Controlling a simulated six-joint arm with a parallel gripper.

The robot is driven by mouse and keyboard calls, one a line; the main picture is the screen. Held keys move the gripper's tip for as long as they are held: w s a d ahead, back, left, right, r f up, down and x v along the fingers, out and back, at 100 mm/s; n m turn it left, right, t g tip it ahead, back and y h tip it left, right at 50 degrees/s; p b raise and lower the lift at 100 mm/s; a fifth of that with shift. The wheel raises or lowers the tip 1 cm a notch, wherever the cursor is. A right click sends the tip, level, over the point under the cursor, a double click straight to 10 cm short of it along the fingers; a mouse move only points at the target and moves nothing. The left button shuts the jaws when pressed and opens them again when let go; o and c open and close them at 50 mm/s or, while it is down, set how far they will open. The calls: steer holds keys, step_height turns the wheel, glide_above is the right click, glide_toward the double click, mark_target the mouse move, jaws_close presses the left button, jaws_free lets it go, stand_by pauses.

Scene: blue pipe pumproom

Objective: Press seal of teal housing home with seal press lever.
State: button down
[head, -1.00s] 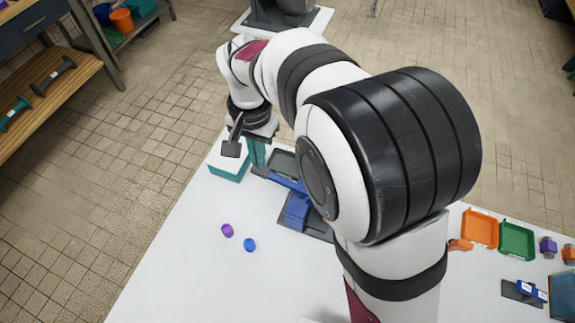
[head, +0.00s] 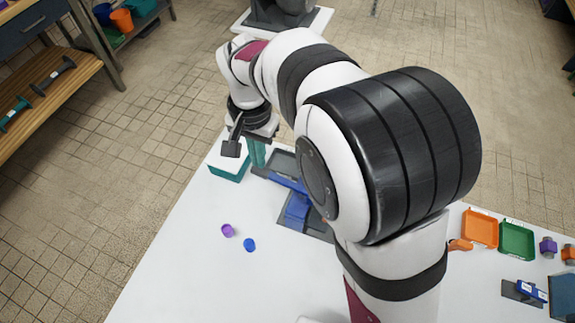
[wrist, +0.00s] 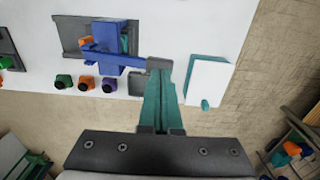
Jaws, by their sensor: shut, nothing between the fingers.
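The blue seal press (head: 297,208) stands on a dark grey base plate, and it also shows in the wrist view (wrist: 106,38). Its blue lever (head: 288,183) reaches toward my gripper and ends in a grey grip (wrist: 158,64) in the wrist view. A teal part (wrist: 130,38), possibly the teal housing, shows partly behind the blue press frame. Its seal cannot be made out. My gripper (head: 258,164) has teal fingers, shut and empty. In the wrist view its fingertips (wrist: 159,72) overlap the lever's grey grip; I cannot tell whether they touch it.
A teal box with a white top (head: 229,165) stands close left of my fingers. A purple cap (head: 227,230) and a blue cap (head: 249,245) lie on the white table. Orange (head: 480,229) and green (head: 517,241) trays are at right. The table's front left is clear.

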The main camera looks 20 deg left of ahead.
steer(key=shift+f, duration=0.15)
step_height(320, 180, down, 7)
steer(key=shift+f, duration=0.2)
stand_by(1.7)
steer(key=shift+f, duration=0.1)
step_height(320, 180, up, 12)
steer(key=shift+r, duration=0.1)
stand_by(0.7)
